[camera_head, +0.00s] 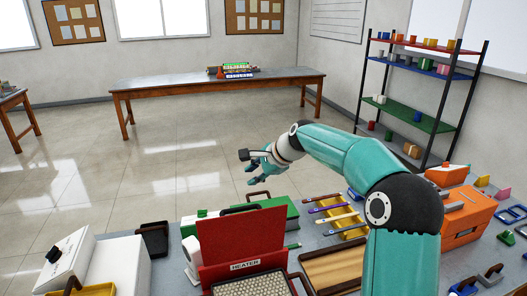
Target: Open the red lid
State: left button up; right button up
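The red lid (243,234) stands raised, nearly upright, at the front of the table, behind a tray of pale beads (250,287). A red strip marked "HEATER" (245,265) runs along the lid's lower edge. My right gripper (251,174) is in the air above and beyond the lid, apart from it. My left gripper is not in view.
A white device (115,263) stands left of the heater, a green case (275,216) behind it. A wooden tray (333,266), yellow rack of frames (341,219) and orange machine (465,215) lie to the right. Open floor is beyond the table.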

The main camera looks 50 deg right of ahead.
notch_tip(320, 180, up, 7)
jog(key=s+d, duration=0.1)
jog(key=d, duration=0.1)
jog(key=shift+s+d, duration=0.25)
jog(key=shift+d, duration=0.05)
dwell(0.4)
dwell(0.4)
jog(key=v, duration=1.1)
jog(key=shift+s+r, duration=0.25)
jog(key=shift+s, duration=0.1)
